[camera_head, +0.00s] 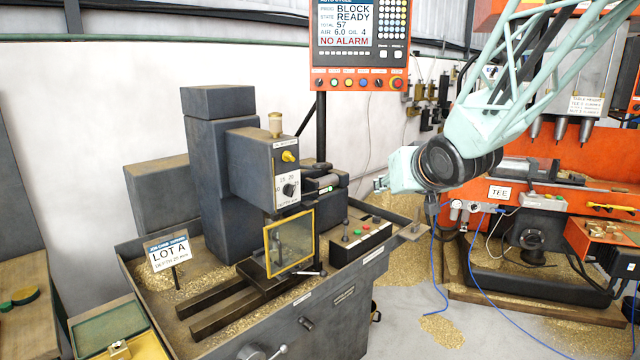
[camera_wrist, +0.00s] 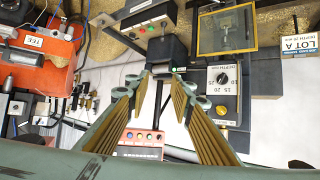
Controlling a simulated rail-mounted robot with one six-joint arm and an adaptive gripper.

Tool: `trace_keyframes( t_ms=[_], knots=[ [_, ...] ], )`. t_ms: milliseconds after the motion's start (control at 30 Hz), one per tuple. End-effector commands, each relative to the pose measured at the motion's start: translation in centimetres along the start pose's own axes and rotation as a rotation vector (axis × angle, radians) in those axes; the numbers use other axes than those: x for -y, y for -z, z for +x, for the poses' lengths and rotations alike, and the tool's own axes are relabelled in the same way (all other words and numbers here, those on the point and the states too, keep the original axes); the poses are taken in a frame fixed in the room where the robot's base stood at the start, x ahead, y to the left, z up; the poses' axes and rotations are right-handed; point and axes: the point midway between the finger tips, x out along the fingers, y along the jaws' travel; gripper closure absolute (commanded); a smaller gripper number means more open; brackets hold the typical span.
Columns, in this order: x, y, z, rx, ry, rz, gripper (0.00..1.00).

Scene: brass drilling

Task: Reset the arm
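My gripper (camera_head: 380,184) hangs in mid-air to the right of the drilling machine, at the end of my raised arm, and points left. In the wrist view its two ribbed fingers (camera_wrist: 161,82) stand apart with nothing between them. The grey drilling machine (camera_head: 225,155) stands in a chip-strewn tray (camera_head: 345,290). Its yellow-framed guard (camera_head: 290,241) hangs in front of the spindle and also shows in the wrist view (camera_wrist: 227,52). A control box (camera_head: 360,245) with coloured buttons sits right of the guard. No workpiece shows in the gripper.
The orange control panel (camera_head: 360,85) on a black post reads BLOCK READY and NO ALARM. The orange TEE machine (camera_head: 545,190) stands at the right with hoses and cables. A LOT A sign (camera_head: 170,252) and a green-lined box (camera_head: 115,325) are at the left.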

Motion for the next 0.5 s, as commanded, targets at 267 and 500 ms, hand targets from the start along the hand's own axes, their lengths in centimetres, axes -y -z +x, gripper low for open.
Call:
trace_keyframes(
  t_ms=[267,500],
  knots=[
    [-1.5,-2.2,-5.1,0.075,-0.068,0.000,0.78],
    [-2.4,-4.7,-9.7,0.147,-0.116,0.007,0.78]
  ],
)
